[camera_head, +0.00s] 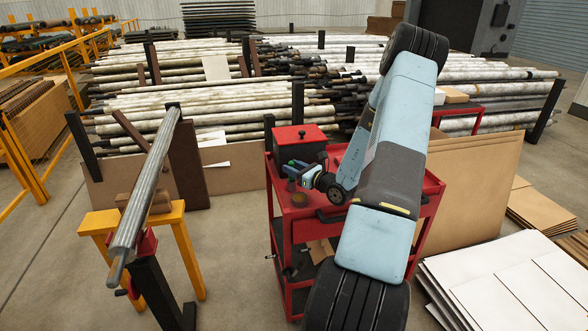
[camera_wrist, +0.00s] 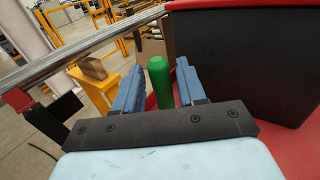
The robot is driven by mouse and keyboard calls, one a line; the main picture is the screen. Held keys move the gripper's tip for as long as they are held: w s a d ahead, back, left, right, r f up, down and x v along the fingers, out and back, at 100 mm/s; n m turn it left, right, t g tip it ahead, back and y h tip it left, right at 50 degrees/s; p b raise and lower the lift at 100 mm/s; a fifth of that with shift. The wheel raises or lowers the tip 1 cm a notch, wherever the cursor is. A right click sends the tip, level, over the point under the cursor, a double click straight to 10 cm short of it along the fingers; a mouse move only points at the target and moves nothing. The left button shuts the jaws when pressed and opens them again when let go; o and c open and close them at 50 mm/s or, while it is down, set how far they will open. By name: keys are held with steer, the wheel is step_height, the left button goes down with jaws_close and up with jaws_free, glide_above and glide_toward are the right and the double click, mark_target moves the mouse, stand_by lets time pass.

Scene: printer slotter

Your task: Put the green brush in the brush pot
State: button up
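The green brush (camera_wrist: 158,82) shows in the wrist view as an upright green handle between my two blue fingers. My gripper (camera_wrist: 160,68) is open around it, with a narrow gap on each side. In the head view my gripper (camera_head: 295,171) is low over the red cart's top, just in front of the red and black box. A bit of the green brush (camera_head: 291,185) shows beside the fingers there. A small brown round container (camera_head: 299,199) stands on the cart just in front of the gripper; I cannot tell if it is the brush pot.
The red and black box (camera_head: 300,140) stands on the red cart (camera_head: 297,228) close behind my gripper; its wall (camera_wrist: 240,50) fills the wrist view's right. A long metal roller (camera_head: 150,190) on a stand and a yellow trestle (camera_head: 180,215) are left of the cart.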

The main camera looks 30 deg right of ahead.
steer(key=shift+o, duration=0.3)
steer(key=shift+r, duration=0.1)
steer(key=shift+s+r, duration=0.1)
steer(key=shift+r, duration=0.5)
steer(key=v, duration=1.2)
steer(key=s+a+r+n+g+y, duration=0.3)
steer(key=a+r+n+g, duration=0.5)
steer(key=a, duration=0.4)
steer(key=s+a+r+n+g+y, duration=0.2)
steer(key=s+a+r+n+g, duration=0.35)
steer(key=a+n, duration=0.6)
steer(key=s+a+r+n+t+h, duration=0.2)
steer(key=s+r+n+h, duration=0.8)
steer(key=r, duration=0.5)
steer(key=shift+s+r+n+h, duration=0.2)
steer(key=shift+s+n+h, duration=0.2)
steer(key=shift+s+n, duration=1.2)
steer(key=shift+s+m, duration=0.2)
steer(key=shift+m, duration=0.05)
